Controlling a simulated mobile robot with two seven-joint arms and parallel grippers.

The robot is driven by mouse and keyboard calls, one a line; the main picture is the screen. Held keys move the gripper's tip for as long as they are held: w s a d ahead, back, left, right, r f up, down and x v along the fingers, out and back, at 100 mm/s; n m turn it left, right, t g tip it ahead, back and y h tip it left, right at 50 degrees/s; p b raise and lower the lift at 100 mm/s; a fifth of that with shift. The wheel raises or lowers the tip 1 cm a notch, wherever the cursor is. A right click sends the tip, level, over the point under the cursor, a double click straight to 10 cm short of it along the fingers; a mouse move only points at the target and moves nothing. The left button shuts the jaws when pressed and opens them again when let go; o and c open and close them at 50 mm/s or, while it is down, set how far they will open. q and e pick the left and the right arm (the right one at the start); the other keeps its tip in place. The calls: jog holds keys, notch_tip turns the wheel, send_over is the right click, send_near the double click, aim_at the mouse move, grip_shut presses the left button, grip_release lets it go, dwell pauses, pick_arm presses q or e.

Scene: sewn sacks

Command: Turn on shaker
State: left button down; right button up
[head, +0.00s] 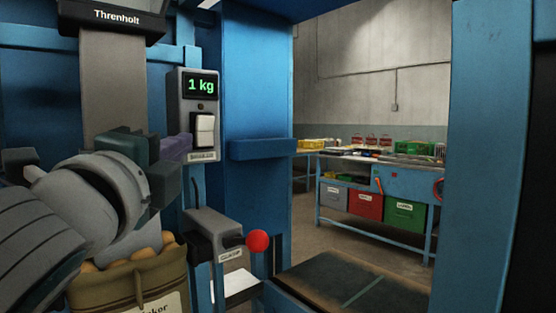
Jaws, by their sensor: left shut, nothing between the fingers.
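The shaker control box (186,112) is a grey box on the blue frame, left of centre. Its display reads 1 kg in green. Below the display is a white rocker switch (204,129), with a label that seems to read SHAKER under it. I cannot tell from its tilt whether the switch is on. My left gripper (177,149) is shut and empty. Its fingertips are just left of the box's lower part, beside and a little below the switch. They cover part of the box's left edge; contact is unclear. My right gripper is not in view.
An open brown sack (130,288) filled with potato-like items hangs below my left arm. A clamp lever with a red knob (258,241) sticks out below the box. A blue ledge (262,149) juts out right of the switch. A workbench (345,183) with bins stands far back.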

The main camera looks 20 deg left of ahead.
pick_arm(q)
jog(key=shift+w+f+m, duration=0.15)
jog(key=shift+w+m, duration=0.15)
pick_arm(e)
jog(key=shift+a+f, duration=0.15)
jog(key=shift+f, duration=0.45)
pick_arm(q)
send_near(199, 121)
jog(key=w+d, duration=0.3)
jog(key=w, duration=0.1)
jog(key=w+a, duration=0.1)
jog(key=w+a+r+p, duration=0.1)
jog(key=shift+w+a+r+p, duration=0.1)
jog(key=shift+a+r+p, duration=0.2)
jog(key=shift+a, duration=0.05)
jog(key=shift+w+a, duration=0.25)
jog(key=shift+a, duration=0.1)
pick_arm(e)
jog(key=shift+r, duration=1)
pick_arm(q)
jog(key=shift+r, duration=0.1)
